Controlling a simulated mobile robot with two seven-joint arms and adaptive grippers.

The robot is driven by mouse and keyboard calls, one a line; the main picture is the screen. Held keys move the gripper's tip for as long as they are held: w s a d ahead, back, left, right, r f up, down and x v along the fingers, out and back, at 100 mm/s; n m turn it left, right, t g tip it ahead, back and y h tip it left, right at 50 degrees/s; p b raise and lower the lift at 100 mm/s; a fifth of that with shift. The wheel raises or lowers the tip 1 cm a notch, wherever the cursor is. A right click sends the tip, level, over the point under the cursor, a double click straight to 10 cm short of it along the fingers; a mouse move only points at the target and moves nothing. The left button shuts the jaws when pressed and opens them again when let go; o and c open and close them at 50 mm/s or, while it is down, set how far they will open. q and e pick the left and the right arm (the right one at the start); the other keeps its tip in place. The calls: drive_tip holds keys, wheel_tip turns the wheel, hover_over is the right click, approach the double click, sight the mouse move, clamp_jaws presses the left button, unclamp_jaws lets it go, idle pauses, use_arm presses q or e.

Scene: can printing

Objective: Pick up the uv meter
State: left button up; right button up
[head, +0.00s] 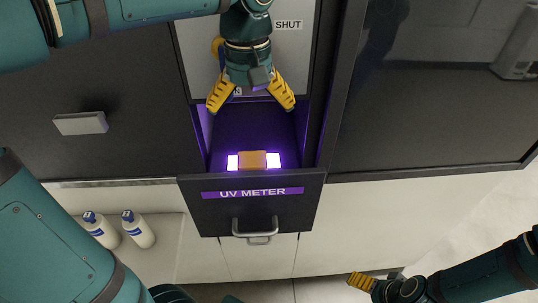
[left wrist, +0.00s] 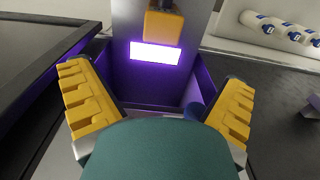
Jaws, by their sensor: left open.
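The drawer (head: 220,213) labelled UV METER is pulled out of the dark cabinet. An orange block (head: 252,160), which seems to be the uv meter, sits in it near the front, against a bright white-violet glowing panel (head: 232,162). My left gripper (head: 250,105) is open and empty over the back of the drawer, fingers spread, apart from the block. In the left wrist view the block (left wrist: 163,27) and glowing panel (left wrist: 157,54) show beyond the open fingers. My right gripper (head: 362,282) is at the lower right, far from the drawer; its opening is unclear.
The drawer has a grey handle (head: 256,237) and side walls (head: 311,130) close around the space below my left gripper. White bottles (head: 137,229) with blue caps stand at the lower left. A SHUT label (head: 288,24) is behind the gripper. Another handle (head: 80,123) juts out at left.

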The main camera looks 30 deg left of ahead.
sight(252, 158)
use_arm(q)
drive_tip(key=f, duration=0.3)
drive_tip(key=f+b, duration=0.1)
drive_tip(key=f, duration=0.5)
drive_tip(key=shift+s, duration=0.4)
drive_tip(key=shift+w+a+f+b, duration=0.1)
drive_tip(key=shift+f+b, duration=0.3)
drive_tip(key=shift+f, duration=1.85)
drive_tip(key=c, duration=1.4)
